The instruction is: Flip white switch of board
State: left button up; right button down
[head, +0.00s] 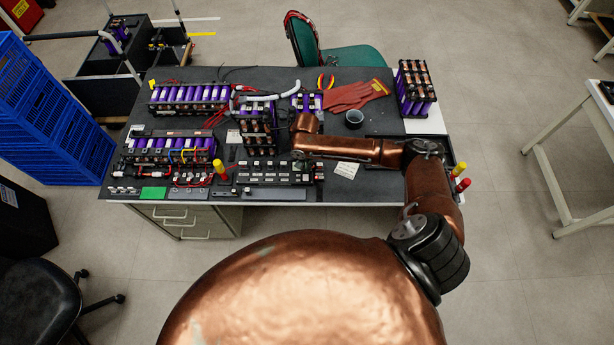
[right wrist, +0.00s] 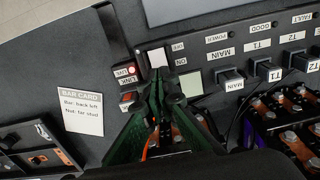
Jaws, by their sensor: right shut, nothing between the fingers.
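The board is a dark panel (head: 262,178) along the front of the table in the head view. In the right wrist view its white switch (right wrist: 157,57) stands beside OFF and ON labels. My right gripper (right wrist: 156,84) is shut and empty, its green fingertips together just below the switch in that view. I cannot tell whether they touch it. In the head view the right gripper (head: 300,166) is small and dark, under my copper wrist at the board's right end. The left gripper is not in view.
A red-lit button (right wrist: 131,70) and labelled black switches (right wrist: 228,78) flank the white switch. A bar card (right wrist: 81,110) lies near the board. Purple battery packs (head: 188,96), orange gloves (head: 355,95) and a dark cup (head: 354,118) occupy the table.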

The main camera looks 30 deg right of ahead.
jog(key=shift+f, duration=1.2)
dwell(0.4)
notch_tip(320, 180, up, 7)
jog(key=p, duration=0.8)
jog(key=shift+r, duration=0.15)
dwell(0.4)
